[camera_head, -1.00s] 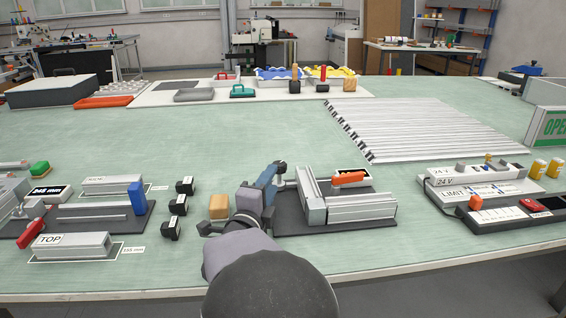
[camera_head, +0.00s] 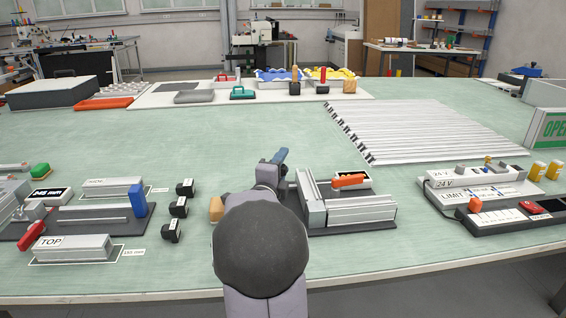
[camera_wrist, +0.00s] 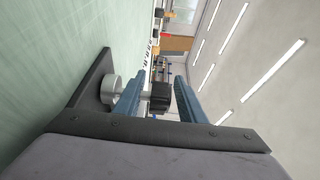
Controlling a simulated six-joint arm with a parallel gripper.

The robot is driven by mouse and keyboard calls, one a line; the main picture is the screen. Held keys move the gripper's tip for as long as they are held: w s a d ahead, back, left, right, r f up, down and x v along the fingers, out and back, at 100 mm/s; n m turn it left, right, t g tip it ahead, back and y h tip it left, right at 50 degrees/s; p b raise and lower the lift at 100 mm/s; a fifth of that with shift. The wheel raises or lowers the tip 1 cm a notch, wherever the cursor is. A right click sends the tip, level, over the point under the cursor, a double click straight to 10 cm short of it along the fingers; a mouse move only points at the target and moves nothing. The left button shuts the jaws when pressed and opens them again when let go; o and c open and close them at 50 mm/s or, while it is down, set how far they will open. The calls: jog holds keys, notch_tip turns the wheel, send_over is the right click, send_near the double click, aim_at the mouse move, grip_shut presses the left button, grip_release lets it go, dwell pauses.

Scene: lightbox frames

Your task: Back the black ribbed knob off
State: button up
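The black ribbed knob (camera_wrist: 159,97) shows in the wrist view, between my two blue fingers. A grey shaft runs left from it past the left finger to a pale round part (camera_wrist: 110,89). My gripper (camera_wrist: 161,88) looks open, with a narrow gap on each side of the knob; contact is not clear. In the head view my gripper (camera_head: 277,159) is at the left end of the grey clamp fixture (camera_head: 345,206). My arm hides the knob and the fixture's near left corner there.
An orange lever (camera_head: 349,180) sits on the fixture's back side.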

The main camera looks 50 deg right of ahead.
jog(key=shift+w+d, duration=0.15)
jog(key=shift+d, duration=0.35)
grip_shut()
jog(key=shift+f, duration=0.1)
jog(key=shift+t+b, duration=0.3)
jog(key=shift+b, duration=0.35)
